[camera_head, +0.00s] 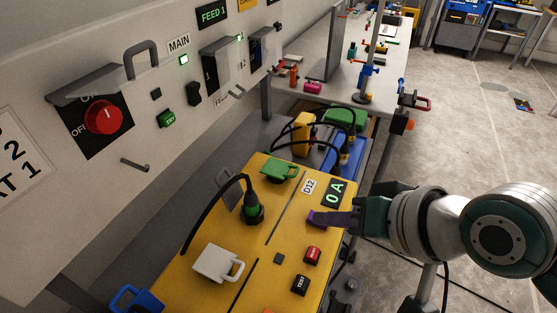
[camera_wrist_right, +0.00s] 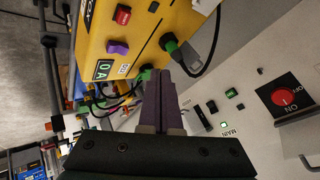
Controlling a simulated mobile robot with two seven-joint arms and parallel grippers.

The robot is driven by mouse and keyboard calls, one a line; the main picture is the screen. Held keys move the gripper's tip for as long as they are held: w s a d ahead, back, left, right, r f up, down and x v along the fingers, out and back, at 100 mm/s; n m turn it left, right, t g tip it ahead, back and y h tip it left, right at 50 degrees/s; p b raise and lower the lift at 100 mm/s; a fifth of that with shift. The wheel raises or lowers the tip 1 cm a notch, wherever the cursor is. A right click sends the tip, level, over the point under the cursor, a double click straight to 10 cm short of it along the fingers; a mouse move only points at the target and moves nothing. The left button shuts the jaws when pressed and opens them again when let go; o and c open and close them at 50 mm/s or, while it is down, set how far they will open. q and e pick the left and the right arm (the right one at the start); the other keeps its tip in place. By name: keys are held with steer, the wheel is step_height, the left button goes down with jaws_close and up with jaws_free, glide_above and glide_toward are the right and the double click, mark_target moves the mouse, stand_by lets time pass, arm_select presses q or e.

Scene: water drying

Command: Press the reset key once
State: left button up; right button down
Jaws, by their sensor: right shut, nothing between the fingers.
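The reset key is the small red key (camera_head: 313,255) on top of the yellow box (camera_head: 215,290), beside a black TEST key (camera_head: 300,285). The red key also shows near the top of the right wrist view (camera_wrist_right: 123,16). My right gripper (camera_head: 318,219) comes in from the right over the box, its dark purple fingers shut and empty. In the head view its tips lie behind the red key, over a purple piece (camera_head: 312,214). The right wrist view shows the fingertips (camera_wrist_right: 159,75) apart from that purple piece (camera_wrist_right: 118,47). My left gripper is out of view.
The box also carries a "0 A" display (camera_head: 335,192), a black plug with cable (camera_head: 253,207), a white cover (camera_head: 218,262) and a green cover (camera_head: 280,169). A grey panel with a red rotary switch (camera_head: 103,117) stands at left. Open floor lies to the right.

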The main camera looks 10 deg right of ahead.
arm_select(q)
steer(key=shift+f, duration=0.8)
arm_select(e)
steer(key=shift+w+f, duration=0.85)
arm_select(q)
steer(key=shift+b, duration=0.35)
arm_select(e)
steer(key=shift+f, duration=0.1)
steer(key=b, duration=0.8)
glide_above(317, 258)
step_height(317, 258, down, 7)
steer(key=shift+f, duration=0.85)
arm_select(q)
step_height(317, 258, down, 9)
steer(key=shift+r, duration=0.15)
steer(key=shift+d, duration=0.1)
